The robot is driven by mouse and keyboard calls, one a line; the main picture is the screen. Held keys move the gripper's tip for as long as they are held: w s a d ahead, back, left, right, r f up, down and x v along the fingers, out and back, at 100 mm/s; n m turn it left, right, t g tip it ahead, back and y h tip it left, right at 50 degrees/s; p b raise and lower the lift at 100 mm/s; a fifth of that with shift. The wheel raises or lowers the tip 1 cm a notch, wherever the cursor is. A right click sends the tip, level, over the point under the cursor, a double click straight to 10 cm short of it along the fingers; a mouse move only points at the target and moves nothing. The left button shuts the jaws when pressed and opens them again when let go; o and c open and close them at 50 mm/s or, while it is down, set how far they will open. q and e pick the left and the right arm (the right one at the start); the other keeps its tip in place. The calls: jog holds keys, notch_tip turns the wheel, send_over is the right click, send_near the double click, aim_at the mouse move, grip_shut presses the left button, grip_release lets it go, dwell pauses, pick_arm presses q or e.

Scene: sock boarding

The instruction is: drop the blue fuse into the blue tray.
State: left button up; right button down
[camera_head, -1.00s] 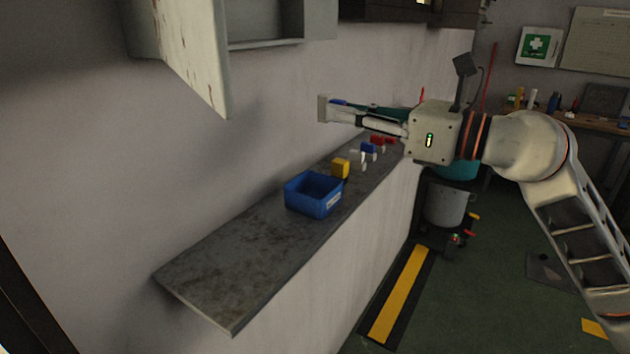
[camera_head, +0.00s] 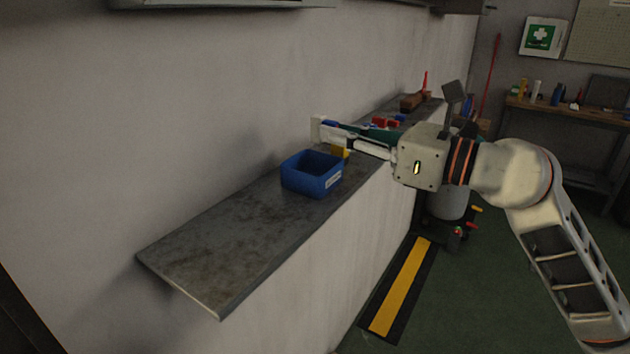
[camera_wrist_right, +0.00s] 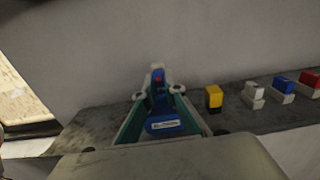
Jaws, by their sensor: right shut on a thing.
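My right gripper (camera_head: 322,130) is shut on a small blue fuse (camera_head: 332,124), held at the fingertips near the wall. In the wrist view the blue fuse (camera_wrist_right: 158,88), with a red spot on it, sits between the fingertips. The blue tray (camera_head: 299,180), an open box with a white label, stands on the shelf below the gripper. In the wrist view the labelled tray front (camera_wrist_right: 163,127) shows between the fingers, partly hidden by them. The fuse is above the tray, apart from it. My left gripper is not in view.
The grey shelf (camera_head: 215,240) runs along the wall, bare at its near end. A yellow block (camera_wrist_right: 214,97) stands beside the tray. White (camera_wrist_right: 254,93), blue (camera_wrist_right: 284,86) and red (camera_wrist_right: 309,80) pieces follow to the right. A brown object (camera_head: 412,102) sits at the far end.

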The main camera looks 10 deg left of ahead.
jog(key=shift+r, duration=0.1)
jog(key=c, duration=2)
grip_release()
jog(key=shift+c, duration=0.2)
jog(key=v, duration=1.2)
